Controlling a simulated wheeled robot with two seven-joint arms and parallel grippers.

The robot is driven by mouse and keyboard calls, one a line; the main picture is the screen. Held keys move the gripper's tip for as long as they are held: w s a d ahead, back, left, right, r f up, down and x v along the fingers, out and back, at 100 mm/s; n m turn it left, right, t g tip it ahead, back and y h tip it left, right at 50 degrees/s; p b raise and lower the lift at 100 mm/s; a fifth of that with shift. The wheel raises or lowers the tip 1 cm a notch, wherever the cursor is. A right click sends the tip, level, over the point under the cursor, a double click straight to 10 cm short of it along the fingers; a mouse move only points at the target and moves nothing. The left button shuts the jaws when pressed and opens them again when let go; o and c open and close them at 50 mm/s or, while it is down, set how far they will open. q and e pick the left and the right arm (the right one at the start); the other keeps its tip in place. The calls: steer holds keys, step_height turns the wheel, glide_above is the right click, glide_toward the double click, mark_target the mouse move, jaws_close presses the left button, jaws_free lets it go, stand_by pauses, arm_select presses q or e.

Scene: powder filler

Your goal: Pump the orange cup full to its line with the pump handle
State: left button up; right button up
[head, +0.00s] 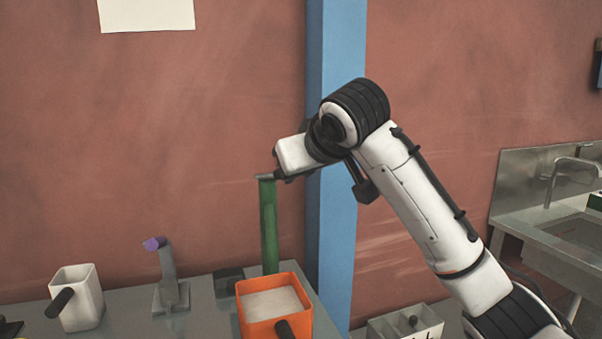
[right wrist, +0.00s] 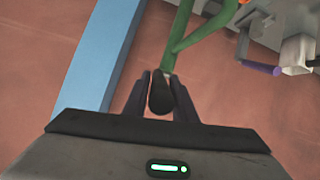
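The orange cup (head: 249,328) stands on the bench with its dark handle toward me. Pale powder (head: 271,303) fills it to a little below the rim; I cannot make out its line. The green pump (head: 269,225) rises behind the cup, and its green arm also shows in the right wrist view (right wrist: 187,40). My right gripper (head: 273,177) is at the top of the pump. In the right wrist view its two fingers are on either side of the black pump handle (right wrist: 161,95) and appear closed on it. My left gripper is out of view.
A white cup (head: 84,300) with a dark handle and a grey stand with a purple top (head: 154,243) are left of the orange cup. A blue post (head: 337,220) is behind my right arm. A pale box (head: 405,324) and sink (head: 575,235) are at right.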

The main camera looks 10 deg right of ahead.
steer(key=o, duration=0.3)
steer(key=shift+s, duration=0.1)
steer(key=b+v, duration=0.2)
steer(key=v, duration=0.8)
steer(key=shift+r, duration=0.15)
